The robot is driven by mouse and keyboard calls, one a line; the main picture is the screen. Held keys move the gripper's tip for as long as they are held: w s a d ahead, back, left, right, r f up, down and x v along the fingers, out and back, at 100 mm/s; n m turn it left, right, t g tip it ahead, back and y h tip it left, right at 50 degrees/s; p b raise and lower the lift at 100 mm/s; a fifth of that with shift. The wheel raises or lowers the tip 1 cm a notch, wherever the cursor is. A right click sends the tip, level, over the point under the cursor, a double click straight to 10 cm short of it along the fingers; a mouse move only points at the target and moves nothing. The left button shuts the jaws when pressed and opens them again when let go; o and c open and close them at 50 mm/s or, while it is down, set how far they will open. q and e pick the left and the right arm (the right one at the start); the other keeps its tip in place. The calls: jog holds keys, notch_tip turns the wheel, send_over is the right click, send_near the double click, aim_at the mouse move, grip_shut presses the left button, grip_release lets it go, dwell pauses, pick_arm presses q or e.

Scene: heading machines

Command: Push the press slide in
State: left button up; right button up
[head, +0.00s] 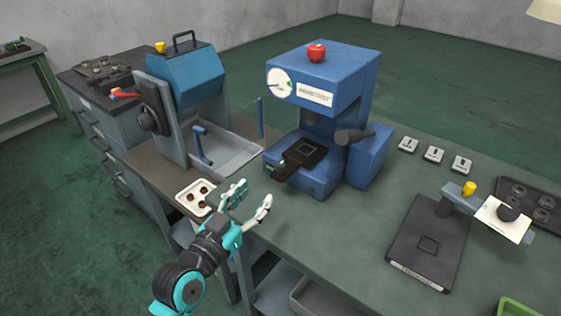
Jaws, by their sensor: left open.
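The blue press (355,80) stands on the bench, with a dial on its front and a red knob on top. Its dark slide (302,153) sits low in the press opening and sticks out at the front, toward the left. A short dark handle or grip shows at the slide's front end. My left gripper (251,205) is open and empty, in front of the slide and a little below and left of it in the picture. It appears apart from the slide. My right gripper does not show.
A white tray with brown pieces (197,197) lies just left of my gripper. A blue-grey machine (185,85) with a grey pan (225,150) stands at the left. Small white blocks (434,154) and a dark plate fixture (428,240) lie to the right. The bench front is clear.

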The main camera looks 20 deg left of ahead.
aim_at(278, 167)
pick_arm(q)
jog(key=w, duration=0.3)
jog(key=w+d+p, duration=0.1)
jog(key=w, duration=0.3)
jog(key=w+d, duration=0.1)
jog(key=w, duration=0.3)
jog(key=shift+w+d, duration=0.1)
jog(key=shift+w, duration=0.1)
jog(key=shift+w+d, duration=0.1)
jog(key=shift+w, duration=0.35)
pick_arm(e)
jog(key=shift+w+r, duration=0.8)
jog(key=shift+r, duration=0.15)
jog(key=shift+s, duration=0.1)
